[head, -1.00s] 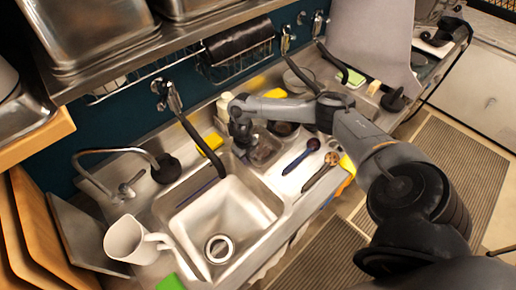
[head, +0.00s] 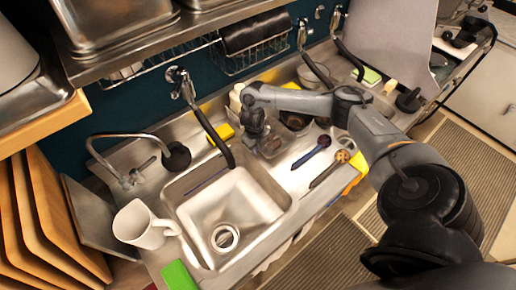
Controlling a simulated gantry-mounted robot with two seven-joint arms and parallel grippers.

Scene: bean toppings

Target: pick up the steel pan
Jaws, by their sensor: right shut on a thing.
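A small steel pan (head: 272,148) is on the counter just behind the sink's right corner, partly hidden by my right gripper. My right gripper (head: 257,142) points down at the pan's left edge and is shut on it. The fingertips are small and dark here, and I cannot tell whether the pan is clear of the counter. My left gripper is not in view.
The empty sink (head: 228,205) lies in front of the pan, with a white pitcher (head: 142,225) at its left. A blue spoon (head: 312,153) and a dark ladle (head: 328,170) lie right of the pan. Dark hanging sprayers and a wire rack (head: 250,55) are behind.

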